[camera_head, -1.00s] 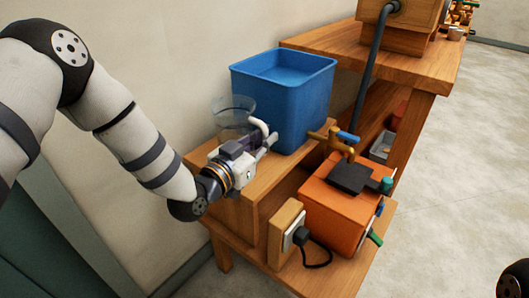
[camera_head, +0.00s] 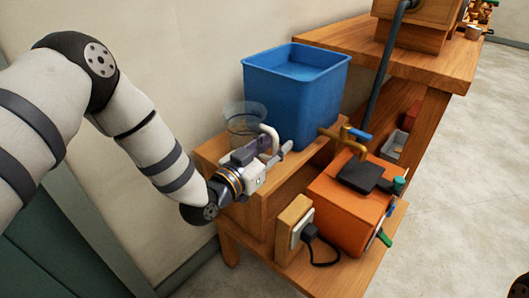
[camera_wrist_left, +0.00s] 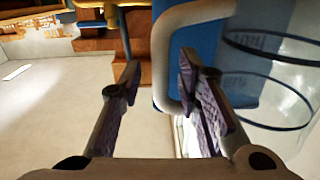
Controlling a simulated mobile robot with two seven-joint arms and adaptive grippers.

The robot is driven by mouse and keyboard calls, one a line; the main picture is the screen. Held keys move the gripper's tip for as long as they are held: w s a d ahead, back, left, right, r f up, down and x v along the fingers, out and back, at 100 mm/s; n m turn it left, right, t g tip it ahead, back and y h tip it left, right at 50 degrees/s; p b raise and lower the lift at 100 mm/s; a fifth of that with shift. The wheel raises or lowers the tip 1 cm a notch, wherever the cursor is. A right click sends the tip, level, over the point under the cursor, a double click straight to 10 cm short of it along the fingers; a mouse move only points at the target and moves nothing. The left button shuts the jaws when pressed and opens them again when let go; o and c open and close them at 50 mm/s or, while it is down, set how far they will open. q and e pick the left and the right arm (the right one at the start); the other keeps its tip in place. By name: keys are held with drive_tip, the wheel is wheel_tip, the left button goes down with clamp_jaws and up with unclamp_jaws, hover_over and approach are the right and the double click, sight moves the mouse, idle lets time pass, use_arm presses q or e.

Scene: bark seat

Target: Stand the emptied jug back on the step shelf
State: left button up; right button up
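The clear jug (camera_head: 243,122) is upright at the left of the blue tank, over the upper step of the wooden step shelf (camera_head: 212,150). Its base is hidden behind my left gripper, so contact with the step cannot be seen. It looks empty. My left gripper (camera_head: 284,152) is at its pale handle (camera_head: 271,138). In the left wrist view, the handle (camera_wrist_left: 160,62) passes between the two spread fingers (camera_wrist_left: 158,80), with gaps at both sides. The jug's clear wall with dark rings (camera_wrist_left: 270,85) is at the right. My right gripper is out of view.
The blue tank (camera_head: 293,100) stands close to the right of the jug, with a brass tap (camera_head: 340,136) low at its front. An orange box (camera_head: 345,208) and a wooden socket block (camera_head: 293,228) with a black plug are on the lower step. The wall is close behind.

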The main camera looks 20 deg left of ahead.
use_arm(q)
drive_tip(key=v, duration=1.2)
drive_tip(key=s+d+f+n+g+y, duration=0.25)
drive_tip(key=s+f+g, duration=1.05)
drive_tip(key=s+f, duration=1.1)
drive_tip(key=s+a+r+n+g+y, duration=0.15)
drive_tip(key=s+g, duration=0.35)
drive_tip(key=s, duration=0.8)
drive_tip(key=s+a+r+g+y, duration=0.1)
drive_tip(key=s+a+g+y, duration=0.3)
drive_tip(key=s, duration=0.9)
drive_tip(key=w+d+r+t+h+p, duration=0.1)
drive_tip(key=w+r+t+h+p, duration=0.1)
drive_tip(key=w+r+p, duration=0.6)
drive_tip(key=shift+w+r+p, duration=0.2)
drive_tip(key=shift+p, duration=0.2)
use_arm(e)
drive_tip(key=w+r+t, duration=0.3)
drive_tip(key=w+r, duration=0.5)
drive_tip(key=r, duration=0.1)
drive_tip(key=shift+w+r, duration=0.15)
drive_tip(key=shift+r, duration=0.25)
